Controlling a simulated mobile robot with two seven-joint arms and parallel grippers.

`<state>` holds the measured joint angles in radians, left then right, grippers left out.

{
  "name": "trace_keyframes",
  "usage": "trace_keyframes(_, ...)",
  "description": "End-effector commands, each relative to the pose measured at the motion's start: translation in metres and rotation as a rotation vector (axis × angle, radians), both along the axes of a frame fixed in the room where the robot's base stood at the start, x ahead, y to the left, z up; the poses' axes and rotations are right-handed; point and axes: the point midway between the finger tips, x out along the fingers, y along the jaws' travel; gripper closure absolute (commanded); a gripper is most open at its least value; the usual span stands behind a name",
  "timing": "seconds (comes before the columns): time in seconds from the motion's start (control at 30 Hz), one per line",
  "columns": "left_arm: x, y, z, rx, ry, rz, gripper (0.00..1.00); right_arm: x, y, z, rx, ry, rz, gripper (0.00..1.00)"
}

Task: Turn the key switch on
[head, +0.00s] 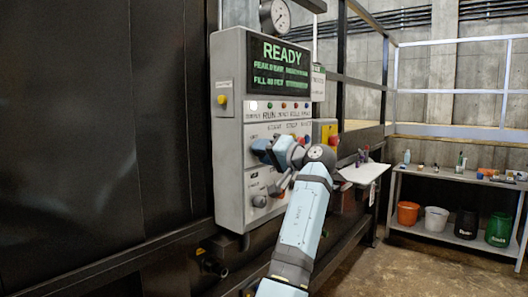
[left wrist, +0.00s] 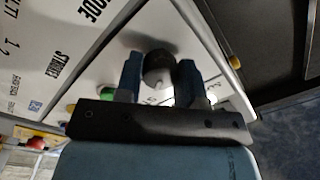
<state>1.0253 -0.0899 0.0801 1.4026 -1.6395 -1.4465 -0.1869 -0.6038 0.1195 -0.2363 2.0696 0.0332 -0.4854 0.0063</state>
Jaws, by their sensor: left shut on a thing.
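The grey control panel (head: 231,150) stands upright on the dark compactor wall, with a lit screen (head: 280,66) reading READY. My left gripper (head: 268,149) is at the middle of the panel face. In the left wrist view its two blue fingers (left wrist: 160,78) are shut on a dark round knob (left wrist: 159,66), which appears to be the key switch. In the head view the gripper hides this switch. I cannot tell which position it is turned to. My right gripper is not in view.
Below my gripper a grey knob (head: 259,201) sticks out of the panel. A yellow button (head: 222,100) is on its left side. A green button (left wrist: 107,91) is beside the fingers. A small white shelf (head: 364,173) and a rack with buckets (head: 466,222) stand to the right.

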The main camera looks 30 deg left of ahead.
Motion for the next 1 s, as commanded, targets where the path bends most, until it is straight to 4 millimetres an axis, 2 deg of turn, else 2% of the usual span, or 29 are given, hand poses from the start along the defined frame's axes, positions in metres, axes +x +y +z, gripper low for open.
trace_keyframes(0.07, 0.000, 0.000, 0.000, -0.001, 0.001, 0.001, 0.88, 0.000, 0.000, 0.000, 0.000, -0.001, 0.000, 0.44)
trace_keyframes(0.1, 0.000, 0.000, 0.000, -0.001, 0.001, 0.001, 0.60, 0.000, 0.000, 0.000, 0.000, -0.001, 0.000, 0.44)
trace_keyframes(0.2, 0.000, 0.000, 0.000, -0.001, 0.001, 0.001, 0.39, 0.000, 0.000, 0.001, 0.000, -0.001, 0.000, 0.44)
trace_keyframes(0.57, 0.000, -0.006, 0.000, 0.000, 0.000, -0.001, 0.39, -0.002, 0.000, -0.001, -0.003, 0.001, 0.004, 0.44)
trace_keyframes(0.67, -0.001, -0.019, -0.001, 0.000, 0.000, -0.003, 0.39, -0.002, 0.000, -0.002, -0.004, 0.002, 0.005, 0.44)
trace_keyframes(1.0, -0.006, -0.095, -0.003, 0.000, 0.000, -0.002, 0.39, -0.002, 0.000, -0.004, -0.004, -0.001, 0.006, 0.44)
